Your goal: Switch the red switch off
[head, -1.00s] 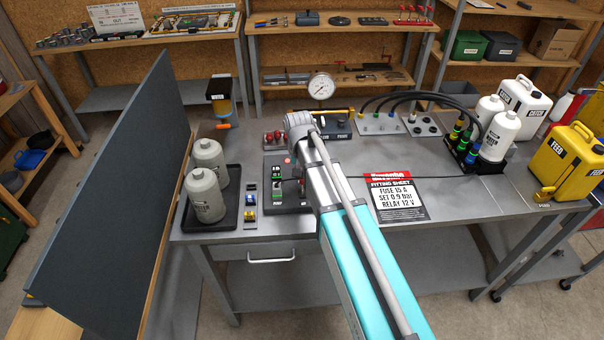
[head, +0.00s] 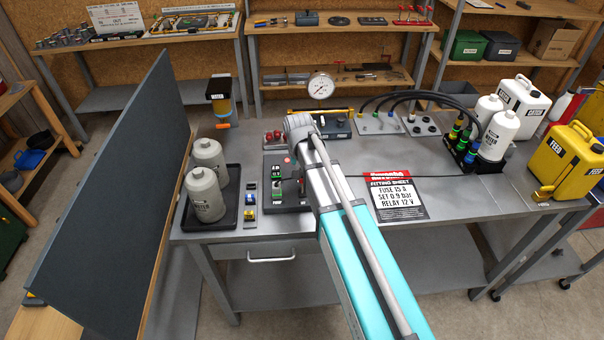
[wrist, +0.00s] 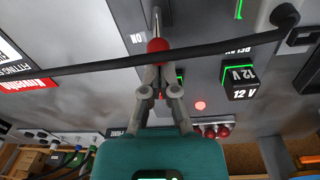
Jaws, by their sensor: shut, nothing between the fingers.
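The red switch (wrist: 157,45) shows in the wrist view as a red-tipped lever on a bright metal stem, beside a label whose readable part is "ON". My gripper (wrist: 160,72) is shut and empty, with its fingertips at the red tip in the picture; I cannot tell whether they touch. The dark panel (head: 293,204) on the bench shows beside my arm, with a red lamp (head: 287,160). The lamp is lit in the wrist view (wrist: 200,105).
A black cable (wrist: 100,63) crosses the wrist view close to the switch. A 12 V relay block (wrist: 240,82) stands to the right there. In the head view, a tray (head: 237,215) with two canisters is left of the panel and a fitting sheet (head: 415,211) lies right.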

